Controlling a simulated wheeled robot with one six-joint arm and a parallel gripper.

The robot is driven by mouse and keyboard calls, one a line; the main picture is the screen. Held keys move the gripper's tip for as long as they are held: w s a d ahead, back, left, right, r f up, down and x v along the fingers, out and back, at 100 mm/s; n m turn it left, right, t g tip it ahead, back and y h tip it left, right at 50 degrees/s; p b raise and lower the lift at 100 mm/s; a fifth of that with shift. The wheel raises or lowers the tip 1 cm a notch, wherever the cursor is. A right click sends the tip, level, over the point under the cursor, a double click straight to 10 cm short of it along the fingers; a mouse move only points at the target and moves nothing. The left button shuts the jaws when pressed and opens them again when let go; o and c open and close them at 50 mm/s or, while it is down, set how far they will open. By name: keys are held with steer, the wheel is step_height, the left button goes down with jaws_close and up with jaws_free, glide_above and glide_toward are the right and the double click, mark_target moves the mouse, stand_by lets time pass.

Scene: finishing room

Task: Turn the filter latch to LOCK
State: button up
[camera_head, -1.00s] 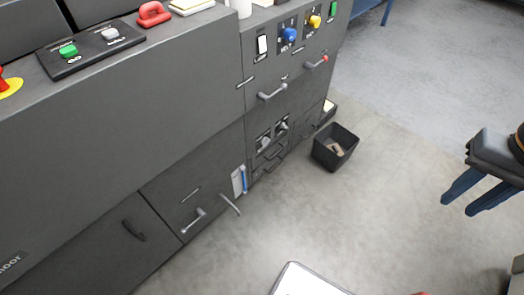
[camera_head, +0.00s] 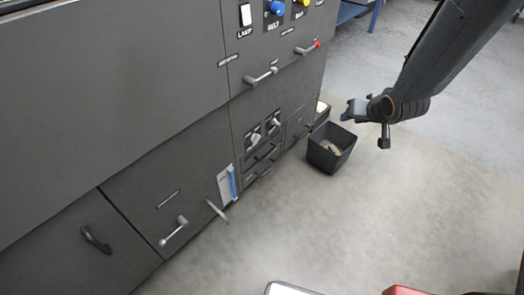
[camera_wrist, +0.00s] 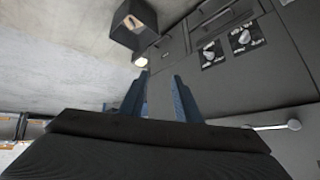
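Two small grey rotary knobs on dark label plates sit low on the dark machine front; in the head view they are a left knob (camera_head: 255,138) and a right knob (camera_head: 274,122). The wrist view shows both knobs at upper right (camera_wrist: 243,37). My gripper (camera_head: 352,112) is in the air to the right of the machine, above the bin and apart from the knobs. In the wrist view its two blue fingers (camera_wrist: 160,92) stand apart with nothing between them.
A black open bin (camera_head: 331,148) stands on the floor by the machine. A blue-edged gauge strip (camera_head: 227,184) is below the knobs.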

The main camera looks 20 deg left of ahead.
steer(key=w+a+f+n+t+y+b, duration=0.1)
steer(key=w+a+f+y+b, duration=0.25)
steer(key=a+f, duration=0.45)
steer(key=n+g+y+b, duration=0.1)
steer(key=g+y+b, duration=0.1)
steer(key=y+b, duration=0.95)
glide_toward(258, 140)
steer(key=a+h+b, duration=0.1)
steer(key=h, duration=0.1)
steer(key=x, duration=0.2)
steer(key=r+b+x, duration=0.1)
steer(key=x, duration=0.2)
steer(key=b+x, duration=0.1)
steer(key=x, duration=0.1)
steer(key=shift+w+a+r, duration=0.15)
steer(key=shift+w+a, duration=0.1)
steer(key=shift+c, duration=0.2)
jaws_close()
